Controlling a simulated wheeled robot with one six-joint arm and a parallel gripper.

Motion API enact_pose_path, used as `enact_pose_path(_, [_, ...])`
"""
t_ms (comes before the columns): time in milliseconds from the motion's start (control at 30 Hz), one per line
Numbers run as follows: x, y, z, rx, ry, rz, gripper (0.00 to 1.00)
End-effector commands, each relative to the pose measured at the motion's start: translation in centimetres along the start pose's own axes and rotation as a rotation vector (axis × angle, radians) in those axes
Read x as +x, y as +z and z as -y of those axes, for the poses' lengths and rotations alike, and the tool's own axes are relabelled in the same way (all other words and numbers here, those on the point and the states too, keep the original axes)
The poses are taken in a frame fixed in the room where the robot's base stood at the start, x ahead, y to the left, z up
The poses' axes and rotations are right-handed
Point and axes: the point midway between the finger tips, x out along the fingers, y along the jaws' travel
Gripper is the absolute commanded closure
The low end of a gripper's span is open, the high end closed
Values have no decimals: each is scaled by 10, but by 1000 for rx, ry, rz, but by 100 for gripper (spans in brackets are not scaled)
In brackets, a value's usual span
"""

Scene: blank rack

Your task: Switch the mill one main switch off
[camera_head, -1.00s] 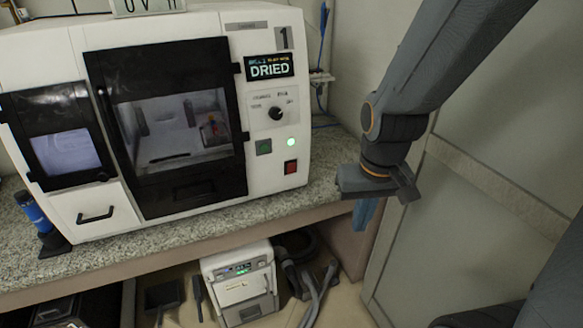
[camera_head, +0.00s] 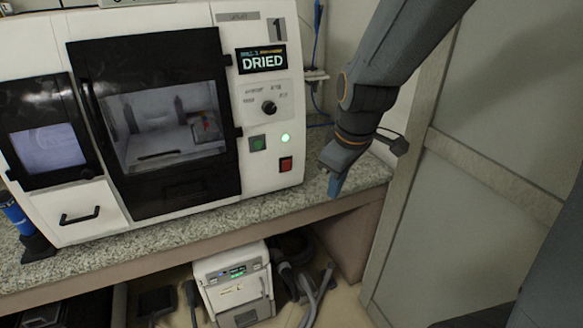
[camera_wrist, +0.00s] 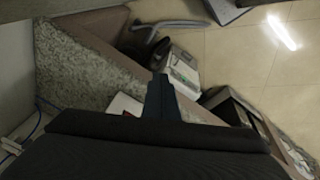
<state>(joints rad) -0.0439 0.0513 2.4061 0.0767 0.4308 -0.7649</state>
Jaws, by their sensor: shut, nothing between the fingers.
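Mill one (camera_head: 215,202), a white machine marked 1, stands on the granite counter. Its screen (camera_head: 262,60) reads DRIED. A red switch (camera_head: 286,164) sits low on the right of its front panel, beside a green button (camera_head: 257,143) and under a lit green lamp (camera_head: 286,138). A black knob (camera_head: 269,107) is above. My gripper (camera_head: 334,187) is shut and empty, right of the red switch and apart from it, with blue fingers pointing down. In the wrist view the gripper (camera_wrist: 158,100) partly hides the mill's white edge; a small red patch shows there.
The granite counter (camera_head: 345,178) ends close to a grey panel wall (camera_head: 450,230) on the right. Blue cables hang behind the mill. Below the counter stand a white unit (camera_head: 236,283) and a grey hose (camera_head: 306,290). A blue bottle (camera_head: 18,217) is at far left.

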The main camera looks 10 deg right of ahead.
Motion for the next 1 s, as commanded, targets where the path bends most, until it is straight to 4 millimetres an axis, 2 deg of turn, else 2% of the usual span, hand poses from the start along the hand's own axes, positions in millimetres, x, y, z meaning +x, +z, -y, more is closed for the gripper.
enact_pose_path(33, [6,-11,-5,-81,7,-15,100])
enact_pose_path(300, [13,-66,-28,-569,64,-86,100])
enact_pose_path(500, [15,-101,-40,-880,118,-118,100])
enact_pose_path(700, [15,-120,-46,-1056,152,-132,100])
enact_pose_path(1000, [14,-124,-48,-1100,162,-134,100])
